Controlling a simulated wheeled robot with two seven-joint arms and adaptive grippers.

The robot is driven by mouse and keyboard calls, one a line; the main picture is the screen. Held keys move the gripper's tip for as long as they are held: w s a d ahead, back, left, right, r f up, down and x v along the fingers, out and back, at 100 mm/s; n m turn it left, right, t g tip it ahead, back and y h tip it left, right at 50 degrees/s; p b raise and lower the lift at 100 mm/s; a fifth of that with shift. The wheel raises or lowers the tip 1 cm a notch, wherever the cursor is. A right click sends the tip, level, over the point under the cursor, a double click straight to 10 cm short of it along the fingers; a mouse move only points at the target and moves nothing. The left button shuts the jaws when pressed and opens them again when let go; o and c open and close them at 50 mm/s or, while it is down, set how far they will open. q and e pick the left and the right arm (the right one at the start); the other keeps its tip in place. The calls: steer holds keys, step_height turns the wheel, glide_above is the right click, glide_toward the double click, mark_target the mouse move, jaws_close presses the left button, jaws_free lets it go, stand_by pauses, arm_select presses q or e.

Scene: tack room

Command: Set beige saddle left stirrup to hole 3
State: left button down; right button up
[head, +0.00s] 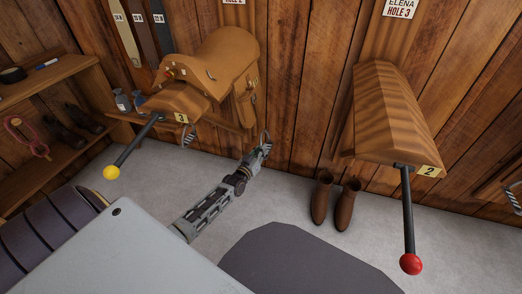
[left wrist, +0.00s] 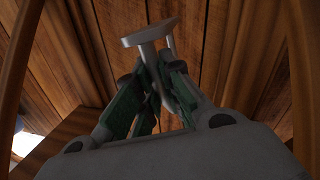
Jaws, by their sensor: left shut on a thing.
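A tan-brown saddle (head: 222,62) sits on the wooden rack tagged 3 at upper left in the head view. Its strap with holes (head: 243,104) hangs on its right side. My left gripper (head: 264,147) is at the lower right of the saddle, near the wall, shut on a grey metal stirrup (head: 266,138). In the left wrist view the stirrup (left wrist: 150,32) stands up between the fingertips of the gripper (left wrist: 157,70). Another grey stirrup (head: 188,137) hangs below the rack's front. The strap's buckle and hole are too small to read. My right gripper is out of view.
An empty wooden rack tagged 2 (head: 395,110) has a rod with a red ball (head: 411,264). A yellow-ball rod (head: 111,172) juts from rack 3. A sign (head: 401,9) reads ELENA HOLE 3. Brown boots (head: 333,200) stand on the floor; shelves (head: 50,80) are at left.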

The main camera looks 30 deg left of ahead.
arm_select(q)
steer(key=c, duration=1.6)
jaws_free()
steer(key=shift+r, duration=0.1)
steer(key=shift+o, duration=0.2)
steer(key=s, duration=1.2)
steer(key=shift+d, duration=0.2)
steer(key=shift+d, duration=0.15)
